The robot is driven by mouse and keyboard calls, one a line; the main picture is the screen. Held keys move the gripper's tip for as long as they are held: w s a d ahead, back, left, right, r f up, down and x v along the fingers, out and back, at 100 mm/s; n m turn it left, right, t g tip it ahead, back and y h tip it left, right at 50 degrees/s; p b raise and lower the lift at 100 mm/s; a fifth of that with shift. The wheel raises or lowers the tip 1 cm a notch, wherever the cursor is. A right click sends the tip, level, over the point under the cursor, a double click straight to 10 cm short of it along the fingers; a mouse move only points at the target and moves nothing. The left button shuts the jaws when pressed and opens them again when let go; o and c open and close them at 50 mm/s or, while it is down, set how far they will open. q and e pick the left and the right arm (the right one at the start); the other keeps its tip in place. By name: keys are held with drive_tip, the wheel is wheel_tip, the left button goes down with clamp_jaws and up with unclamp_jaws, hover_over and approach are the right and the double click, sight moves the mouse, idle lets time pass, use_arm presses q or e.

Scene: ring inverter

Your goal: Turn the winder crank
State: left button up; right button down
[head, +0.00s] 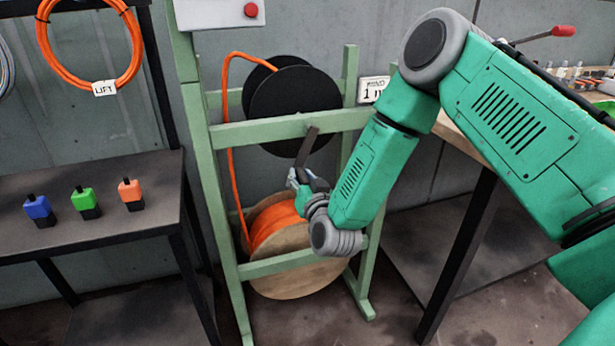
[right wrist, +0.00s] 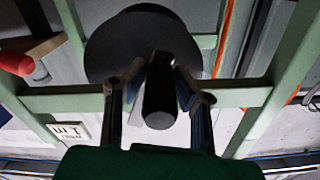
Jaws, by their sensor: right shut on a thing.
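The winder is a light green frame (head: 259,133) with a black-flanged reel (head: 290,98) at its upper crossbar. Its dark crank arm (head: 306,145) hangs down from the crossbar, tilted slightly, with its lower end at my right gripper (head: 301,181). In the right wrist view the dark round crank handle (right wrist: 160,118) lies between my two fingers, and my right gripper is shut on it. The black reel (right wrist: 110,45) shows behind. In the head view the handle is largely hidden by the gripper. My left gripper is not in view.
An orange cable (head: 232,150) runs from a wooden drum (head: 300,282) up to the reel. A "WIND 1 m" sign (head: 373,90) is right of the frame. A dark table (head: 100,235) with blue, green and orange blocks stands left. A workbench (head: 460,135) stands right, behind my arm.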

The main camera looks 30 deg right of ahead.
drive_tip(key=shift+w+a+r+m+p, duration=0.2)
drive_tip(key=shift+a+r+m, duration=0.2)
drive_tip(key=shift+a+m, duration=0.35)
drive_tip(key=shift+w+a+r+m+p, duration=0.15)
drive_tip(key=shift+a+r+m, duration=0.3)
drive_tip(key=shift+m, duration=0.5)
drive_tip(key=c, duration=1.3)
unclamp_jaws()
drive_tip(key=v, duration=1.2)
drive_tip(key=shift+s+f, duration=0.1)
drive_tip(key=shift+f, duration=0.05)
